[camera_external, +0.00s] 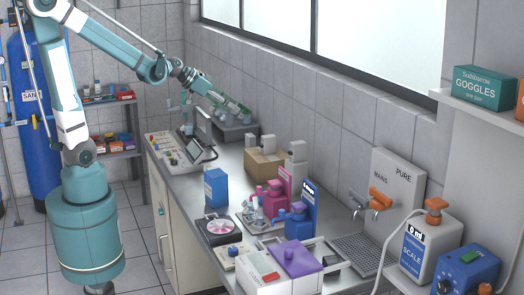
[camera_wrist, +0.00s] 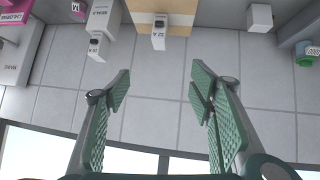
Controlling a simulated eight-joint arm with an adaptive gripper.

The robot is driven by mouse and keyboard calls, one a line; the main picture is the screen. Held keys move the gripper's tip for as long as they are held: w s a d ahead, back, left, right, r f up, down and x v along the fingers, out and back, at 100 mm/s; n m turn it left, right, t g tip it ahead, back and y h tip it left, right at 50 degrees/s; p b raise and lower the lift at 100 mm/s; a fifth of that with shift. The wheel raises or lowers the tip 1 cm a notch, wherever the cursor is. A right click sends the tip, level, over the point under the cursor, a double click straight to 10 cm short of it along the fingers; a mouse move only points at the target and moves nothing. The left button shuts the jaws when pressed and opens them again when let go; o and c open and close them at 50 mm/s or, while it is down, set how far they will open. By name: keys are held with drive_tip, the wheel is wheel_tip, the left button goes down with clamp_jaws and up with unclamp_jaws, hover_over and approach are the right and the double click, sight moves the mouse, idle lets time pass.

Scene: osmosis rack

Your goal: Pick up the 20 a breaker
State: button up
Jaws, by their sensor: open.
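Small white block-shaped units with dark switches show at the top of the wrist view. One (camera_wrist: 158,40) is in front of a tan cardboard box, and another (camera_wrist: 97,46) is to its left. Their small upside-down labels appear to give amp ratings, but I cannot tell which one reads 20 A. A further pale block (camera_wrist: 260,18) is at the right. My gripper (camera_wrist: 161,88) is open with nothing between its green padded fingers. In the external view my gripper (camera_external: 232,108) is above the far end of the counter, beyond the cardboard box and apart from it.
The cardboard box (camera_external: 264,165) is beside the tiled wall, with white blocks around it. Pink and blue items (camera_external: 285,203) crowd the counter nearer the camera. A control panel (camera_external: 176,150) is at the counter's far left. The window wall (camera_external: 320,95) bounds the right side.

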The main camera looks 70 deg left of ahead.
drive_tip(key=w+a+f+t+b, duration=0.1)
drive_tip(key=w+a+f+b, duration=0.1)
drive_tip(key=w+a+f, duration=0.3)
drive_tip(key=w+a+f+t+b, duration=0.1)
drive_tip(key=w+a+f+b, duration=0.1)
drive_tip(key=w+a, duration=0.35)
drive_tip(key=t+y+b, duration=0.2)
drive_tip(key=b, duration=0.2)
hover_over(248, 135)
drive_tip(key=s, duration=0.5)
wheel_tip(248, 135, down, 9)
drive_tip(key=shift+n, duration=0.4)
drive_tip(key=shift+f+b, duration=0.7)
drive_tip(key=shift+f, duration=2.2)
drive_tip(key=shift+f, duration=0.1)
drive_tip(key=shift+f, duration=0.6)
drive_tip(key=shift+b+x, duration=0.6)
drive_tip(key=shift+x, duration=1.9)
